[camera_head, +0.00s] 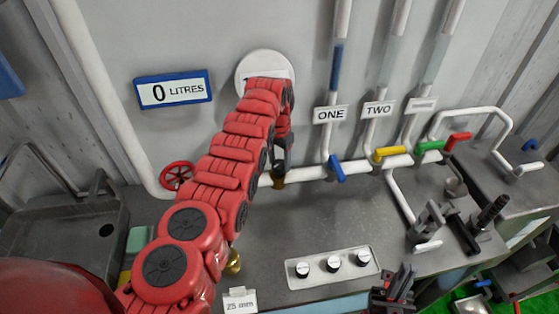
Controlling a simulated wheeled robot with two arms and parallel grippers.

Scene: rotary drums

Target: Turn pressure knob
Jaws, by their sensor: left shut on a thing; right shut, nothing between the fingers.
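My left arm, red and segmented, crosses the middle of the view and bends down at the wall. My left gripper (280,163) points down and is shut on a small brass-coloured knob (278,180) at the white pipe. The arm hides much of the area around it. A row of black-and-white knobs (333,264) sits on a pale panel (318,284) at the bench front, apart from the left gripper. My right gripper (400,285) is shut and empty at the lower right, beyond the right end of that panel.
A white round dial (262,58) is partly covered by my arm. A red wheel valve (177,176) is to its lower left. Blue (336,168), yellow (392,153) and green (430,146) handles line the pipe. Dark upright fittings (430,218) stand on the bench's right. The bench middle is clear.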

